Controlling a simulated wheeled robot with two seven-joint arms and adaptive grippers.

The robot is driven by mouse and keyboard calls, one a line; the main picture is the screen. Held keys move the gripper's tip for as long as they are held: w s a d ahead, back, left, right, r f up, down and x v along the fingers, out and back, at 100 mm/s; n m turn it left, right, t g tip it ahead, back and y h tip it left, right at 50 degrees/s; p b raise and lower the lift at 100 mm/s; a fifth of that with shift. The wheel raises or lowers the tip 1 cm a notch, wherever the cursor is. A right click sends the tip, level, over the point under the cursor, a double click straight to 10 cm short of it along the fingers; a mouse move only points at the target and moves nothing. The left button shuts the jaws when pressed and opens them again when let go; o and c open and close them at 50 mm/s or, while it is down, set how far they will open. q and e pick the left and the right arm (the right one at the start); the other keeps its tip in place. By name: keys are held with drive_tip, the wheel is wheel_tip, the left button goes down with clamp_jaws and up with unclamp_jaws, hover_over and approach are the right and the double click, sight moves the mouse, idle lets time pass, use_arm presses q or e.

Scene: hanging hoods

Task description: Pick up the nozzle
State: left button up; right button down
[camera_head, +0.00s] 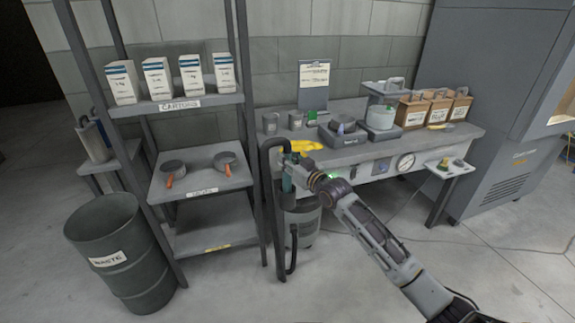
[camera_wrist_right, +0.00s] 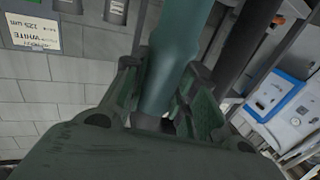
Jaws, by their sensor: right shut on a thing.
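The nozzle is a teal, tube-shaped piece (camera_head: 287,182) at the left front corner of the workbench, beside a dark hose. In the right wrist view the nozzle (camera_wrist_right: 175,55) runs between my fingers, large and close. My right gripper (camera_head: 293,171) reaches in from the lower right and is shut on it. Both fingers of my right gripper (camera_wrist_right: 163,88) press on its sides. Part of the nozzle is hidden by the gripper. My left gripper is not in view.
A dark hose or pipe (camera_head: 268,190) stands close left of the nozzle, with a grey bucket (camera_head: 300,222) below. The workbench (camera_head: 400,148) holds yellow gloves (camera_head: 305,146), pots and wooden boxes. A shelf rack (camera_head: 205,185) and waste drum (camera_head: 115,250) stand left.

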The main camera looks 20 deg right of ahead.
drive_tip(key=shift+r, duration=0.85)
wheel_tip(320, 180, up, 6)
drive_tip(key=shift+f+p, duration=0.15)
drive_tip(key=shift+p, duration=0.75)
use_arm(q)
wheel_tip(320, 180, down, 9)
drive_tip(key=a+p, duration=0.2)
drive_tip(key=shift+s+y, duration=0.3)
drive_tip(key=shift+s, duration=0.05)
use_arm(e)
wheel_tip(320, 180, up, 10)
drive_tip(key=shift+r, duration=0.2)
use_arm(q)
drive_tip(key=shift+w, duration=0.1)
use_arm(e)
drive_tip(key=shift+r, duration=0.15)
